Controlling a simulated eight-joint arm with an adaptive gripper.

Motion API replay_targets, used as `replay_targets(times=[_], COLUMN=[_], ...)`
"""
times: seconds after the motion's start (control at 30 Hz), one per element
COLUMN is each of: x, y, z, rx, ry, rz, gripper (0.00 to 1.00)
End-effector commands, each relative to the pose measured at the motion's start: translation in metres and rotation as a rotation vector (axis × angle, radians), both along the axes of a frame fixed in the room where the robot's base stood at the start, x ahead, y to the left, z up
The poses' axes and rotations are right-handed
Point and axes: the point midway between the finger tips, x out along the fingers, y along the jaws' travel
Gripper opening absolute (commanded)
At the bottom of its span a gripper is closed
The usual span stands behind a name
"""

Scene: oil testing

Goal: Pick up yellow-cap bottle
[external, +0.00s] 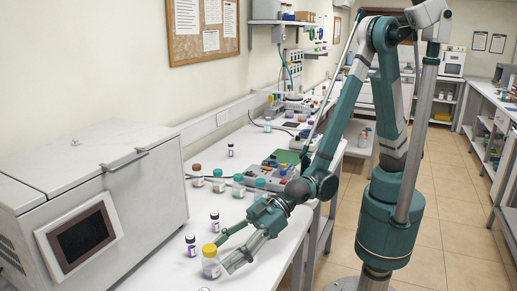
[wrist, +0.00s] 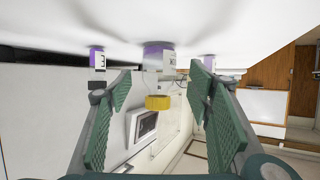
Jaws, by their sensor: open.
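The yellow-cap bottle (external: 211,265) stands upright on the white bench near its front end, a clear bottle with a yellow cap and a purple-marked label. My gripper (external: 221,255) is open, low over the bench, with its fingers pointing at this bottle from the right. In the wrist view, which looks upside down, the yellow-cap bottle (wrist: 158,103) appears between the two green finger pads of my gripper (wrist: 160,86). I see gaps on both sides of it there. I cannot tell how far the fingertips reach around it.
Small dark-capped vials (external: 191,245) and (external: 215,222) stand close behind the bottle. Several larger bottles, including a green-capped one (external: 238,186), stand farther back. A large white box-shaped machine (external: 90,200) takes up the left. Coloured equipment (external: 283,165) lies farther along the bench.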

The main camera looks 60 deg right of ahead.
Motion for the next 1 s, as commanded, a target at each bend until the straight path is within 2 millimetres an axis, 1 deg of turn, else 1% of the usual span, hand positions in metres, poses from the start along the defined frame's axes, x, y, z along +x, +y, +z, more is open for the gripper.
replay_targets(times=[0.23,0.43,1.0], x=[0.015,0.022,0.023], y=[0.02,0.033,0.036], z=[-0.013,-0.018,-0.018], rx=[0.0,0.0,0.0], ry=[0.001,0.0,0.0], rz=[0.0,0.0,0.0], gripper=[0.51,0.51,0.51])
